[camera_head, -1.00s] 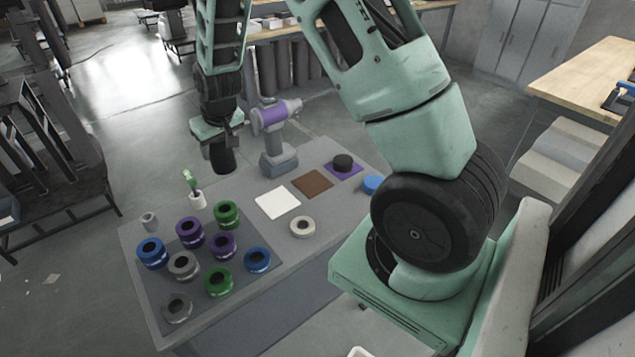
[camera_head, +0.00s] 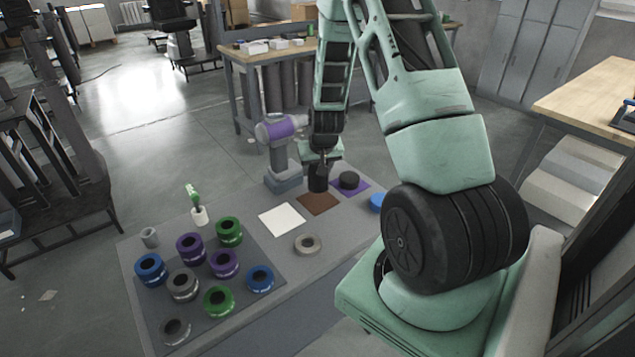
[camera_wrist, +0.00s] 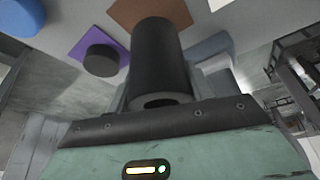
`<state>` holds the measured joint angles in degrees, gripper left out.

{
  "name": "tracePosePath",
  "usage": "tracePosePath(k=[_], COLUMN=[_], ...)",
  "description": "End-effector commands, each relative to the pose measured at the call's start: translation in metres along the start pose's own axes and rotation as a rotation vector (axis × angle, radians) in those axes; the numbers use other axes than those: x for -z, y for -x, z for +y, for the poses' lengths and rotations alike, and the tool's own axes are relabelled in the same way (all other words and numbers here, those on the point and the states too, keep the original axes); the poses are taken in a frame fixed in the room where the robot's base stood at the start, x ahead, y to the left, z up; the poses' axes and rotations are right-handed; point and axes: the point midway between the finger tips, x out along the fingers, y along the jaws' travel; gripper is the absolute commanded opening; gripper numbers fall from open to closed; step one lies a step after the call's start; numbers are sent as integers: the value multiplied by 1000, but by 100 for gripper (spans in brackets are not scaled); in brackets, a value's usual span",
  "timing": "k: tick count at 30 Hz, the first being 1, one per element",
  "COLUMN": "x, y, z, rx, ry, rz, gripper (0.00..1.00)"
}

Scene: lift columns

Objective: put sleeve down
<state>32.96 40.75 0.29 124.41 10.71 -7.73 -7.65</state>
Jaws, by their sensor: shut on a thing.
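My gripper (camera_head: 320,160) points down over the table and is shut on a black cylindrical sleeve (camera_head: 318,182). The sleeve hangs upright at the back edge of the brown square mat (camera_head: 318,204); I cannot tell if its lower end touches. In the wrist view the sleeve (camera_wrist: 160,55) runs away from the palm, and its far end lies against the brown mat (camera_wrist: 128,13), partly hiding it. A purple mat (camera_head: 362,187) with a short black puck (camera_head: 349,180) on it is just to the right.
A white square (camera_head: 281,220) and a grey ring (camera_head: 307,244) lie in front. Several coloured rings stand on a dark mat (camera_head: 180,318) at the left. A purple-and-grey device (camera_head: 282,160) stands close behind on the left. A blue round thing (camera_head: 376,202) is at the right.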

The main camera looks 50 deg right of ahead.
Motion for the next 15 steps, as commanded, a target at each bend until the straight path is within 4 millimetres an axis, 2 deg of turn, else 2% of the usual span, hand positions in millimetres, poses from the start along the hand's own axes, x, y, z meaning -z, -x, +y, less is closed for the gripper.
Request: tracePosePath(k=[15], x=[-17], y=[-43], z=[0], rx=[0], ry=[0], rz=[2], gripper=[25])
